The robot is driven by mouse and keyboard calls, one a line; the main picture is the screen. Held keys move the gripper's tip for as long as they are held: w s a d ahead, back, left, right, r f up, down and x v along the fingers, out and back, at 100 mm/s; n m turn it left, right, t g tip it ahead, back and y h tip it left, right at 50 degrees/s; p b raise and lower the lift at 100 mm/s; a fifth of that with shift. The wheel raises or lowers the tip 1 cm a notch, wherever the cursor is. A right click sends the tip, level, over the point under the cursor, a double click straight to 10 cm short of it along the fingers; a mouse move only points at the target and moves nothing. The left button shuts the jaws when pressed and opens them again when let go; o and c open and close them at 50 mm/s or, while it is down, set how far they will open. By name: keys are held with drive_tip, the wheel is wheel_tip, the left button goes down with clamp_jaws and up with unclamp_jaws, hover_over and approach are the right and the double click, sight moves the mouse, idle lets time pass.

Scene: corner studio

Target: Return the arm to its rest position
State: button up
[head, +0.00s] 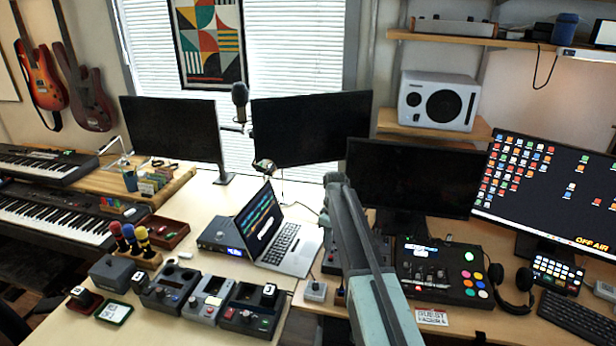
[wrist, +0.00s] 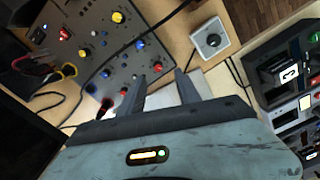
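My arm reaches up from the lower middle of the head view, over the desk. Its far end is near the dark monitor, and my gripper's fingers are not clear there. I see nothing held. The fingers point toward a grey panel with coloured knobs (wrist: 88,30) and a small white box with a dial (wrist: 210,40). I cannot tell how high they are above the desk.
An open laptop (head: 290,246) stands left of my arm. A mixer with coloured buttons (head: 440,272), headphones (head: 513,293) and a keyboard (head: 580,318) are to its right. A dark monitor (head: 412,178) stands behind it. Several grey pedals, including one (head: 207,299), line the desk front.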

drive_tip(key=s+d+m, duration=0.1)
drive_tip(key=s+m, duration=0.8)
drive_tip(key=s, duration=1.8)
drive_tip(key=shift+s+m, duration=0.3)
